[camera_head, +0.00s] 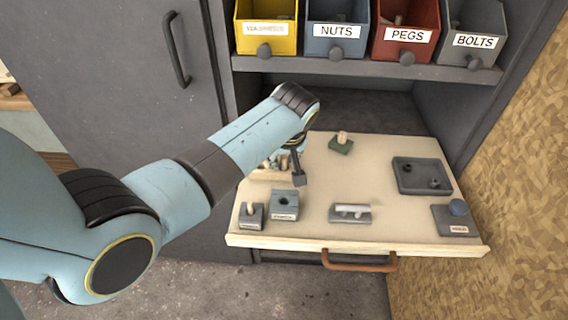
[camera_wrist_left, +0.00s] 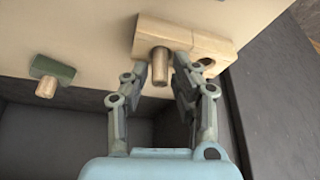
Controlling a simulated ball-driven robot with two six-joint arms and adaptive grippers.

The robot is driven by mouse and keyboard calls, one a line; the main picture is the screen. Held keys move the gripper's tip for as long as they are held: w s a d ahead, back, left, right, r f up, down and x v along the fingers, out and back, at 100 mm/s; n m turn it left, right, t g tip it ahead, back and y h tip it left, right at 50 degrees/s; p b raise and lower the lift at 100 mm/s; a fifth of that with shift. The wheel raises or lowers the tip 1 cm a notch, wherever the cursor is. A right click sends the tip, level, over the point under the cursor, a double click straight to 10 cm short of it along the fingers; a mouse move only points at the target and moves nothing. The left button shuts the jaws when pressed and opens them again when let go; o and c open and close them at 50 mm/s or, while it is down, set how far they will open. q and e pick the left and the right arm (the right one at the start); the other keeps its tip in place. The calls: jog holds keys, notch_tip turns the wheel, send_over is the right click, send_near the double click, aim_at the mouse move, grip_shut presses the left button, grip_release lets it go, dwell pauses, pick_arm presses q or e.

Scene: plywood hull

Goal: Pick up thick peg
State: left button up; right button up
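A light wooden block (camera_wrist_left: 205,40) holds an upright round wooden peg (camera_wrist_left: 160,66), with a dark round hole beside it. In the head view the block (camera_head: 262,175) is partly hidden behind my left arm. My left gripper (camera_wrist_left: 160,72) has its two fingers on either side of the peg, with a narrow gap visible at each side. The gripper also shows in the head view (camera_head: 298,172), low over the pull-out board. A second wooden peg (camera_head: 342,135) stands on a green block (camera_head: 340,147) farther back. My right gripper is in neither view.
Labelled bins, including PEGS (camera_head: 408,36), stand on the shelf above. The board's centre is clear.

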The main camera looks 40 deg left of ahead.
aim_at(284, 156)
pick_arm(q)
jog(key=c, duration=0.4)
notch_tip(284, 156, up, 10)
jog(key=shift+p, duration=0.45)
